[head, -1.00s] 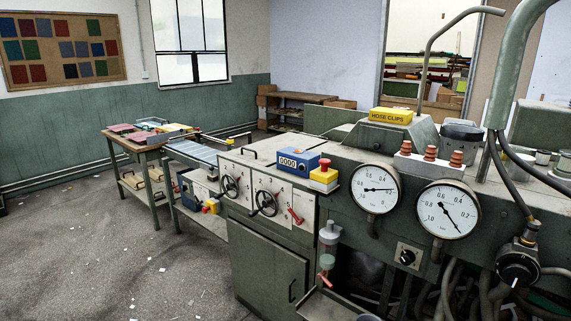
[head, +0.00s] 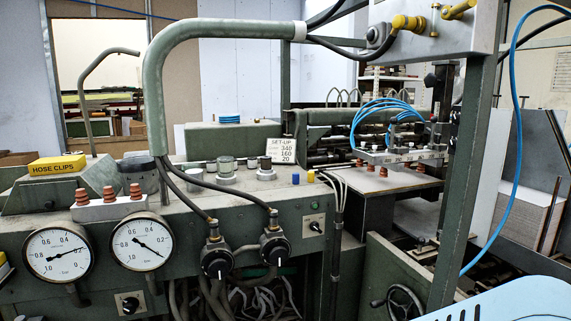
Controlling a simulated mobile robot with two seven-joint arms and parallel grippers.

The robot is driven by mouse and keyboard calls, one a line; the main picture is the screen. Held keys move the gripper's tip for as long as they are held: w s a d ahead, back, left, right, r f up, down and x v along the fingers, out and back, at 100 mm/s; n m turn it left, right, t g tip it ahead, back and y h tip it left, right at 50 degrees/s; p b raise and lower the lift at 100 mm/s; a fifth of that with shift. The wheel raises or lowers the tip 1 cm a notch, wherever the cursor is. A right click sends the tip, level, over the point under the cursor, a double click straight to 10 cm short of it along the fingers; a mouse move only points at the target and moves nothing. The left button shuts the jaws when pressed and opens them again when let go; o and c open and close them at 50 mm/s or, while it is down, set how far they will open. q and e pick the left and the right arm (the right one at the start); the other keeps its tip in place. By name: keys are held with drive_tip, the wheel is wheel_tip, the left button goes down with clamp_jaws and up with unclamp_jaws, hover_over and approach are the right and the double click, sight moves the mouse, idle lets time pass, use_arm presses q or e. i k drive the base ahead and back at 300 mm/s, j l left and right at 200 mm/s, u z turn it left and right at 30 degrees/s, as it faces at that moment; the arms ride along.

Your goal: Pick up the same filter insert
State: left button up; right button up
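I cannot tell for sure which thing is the filter insert. On the green machine's top stand a glass-like round pot (head: 226,170) and a metal-coloured round pot (head: 265,169). Further left, brown ridged pieces (head: 136,192) stand upright on a pale block (head: 108,208). A dark round canister (head: 139,172) is behind them. Neither of my grippers is in view.
A yellow hose clips box (head: 57,165) lies on the machine at left. Two gauges (head: 58,251) face front. A bent green pipe (head: 155,95) and an upright post (head: 467,180) rise in front. A light blue perforated container (head: 525,300) fills the lower right corner.

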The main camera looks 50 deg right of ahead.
sight(265, 162)
drive_tip(key=z, duration=1.6)
drive_tip(key=i+l, duration=0.15)
drive_tip(key=i, duration=0.45)
drive_tip(key=z, duration=1.15)
